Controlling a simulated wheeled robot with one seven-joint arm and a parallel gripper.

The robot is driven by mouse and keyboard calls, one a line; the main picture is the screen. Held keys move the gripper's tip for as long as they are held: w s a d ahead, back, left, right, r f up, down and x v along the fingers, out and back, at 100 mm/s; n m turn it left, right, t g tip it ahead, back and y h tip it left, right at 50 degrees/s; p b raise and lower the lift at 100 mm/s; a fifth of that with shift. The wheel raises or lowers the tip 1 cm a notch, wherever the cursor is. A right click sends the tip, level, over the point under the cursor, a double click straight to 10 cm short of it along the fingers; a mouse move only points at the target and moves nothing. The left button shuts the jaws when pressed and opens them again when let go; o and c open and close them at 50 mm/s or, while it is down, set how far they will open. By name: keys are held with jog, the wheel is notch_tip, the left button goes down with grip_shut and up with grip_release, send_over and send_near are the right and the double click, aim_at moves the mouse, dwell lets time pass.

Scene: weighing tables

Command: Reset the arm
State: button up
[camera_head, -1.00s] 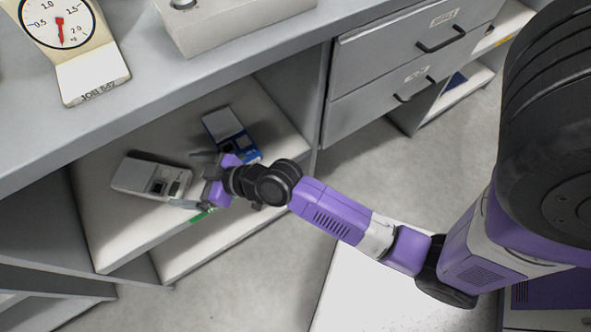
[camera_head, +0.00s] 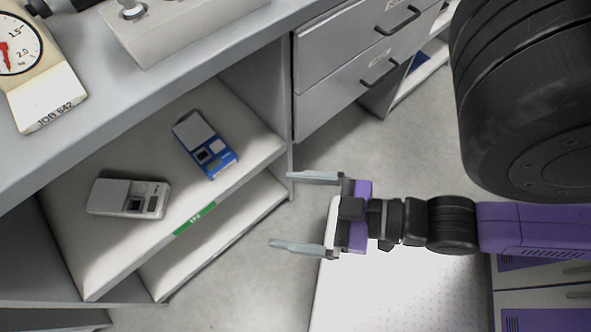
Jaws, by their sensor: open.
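My gripper (camera_head: 283,211) is open and empty. Its two grey fingers point left, apart from each other, with nothing between them. It appears in front of the open shelf (camera_head: 101,250), to the right of it in the picture. My purple and black arm reaches in from the right edge. On the shelf lie a grey-white device (camera_head: 128,198) at the left and a blue and grey device (camera_head: 206,145) farther back. Both are apart from my gripper.
The counter (camera_head: 200,70) above the shelf holds a dial scale (camera_head: 45,103) and a grey box (camera_head: 185,35). Drawers (camera_head: 350,85) with dark handles stand right of the shelf. A lower shelf (camera_head: 215,240) is empty. Floor shows between the cabinet and my arm.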

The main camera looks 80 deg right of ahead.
jog(key=shift+s+r, duration=0.1)
jog(key=shift+r, duration=0.1)
notch_tip(320, 180, up, 19)
jog(key=p, duration=1.8)
jog(key=shift+f+p, duration=0.2)
jog(key=shift+p, duration=0.2)
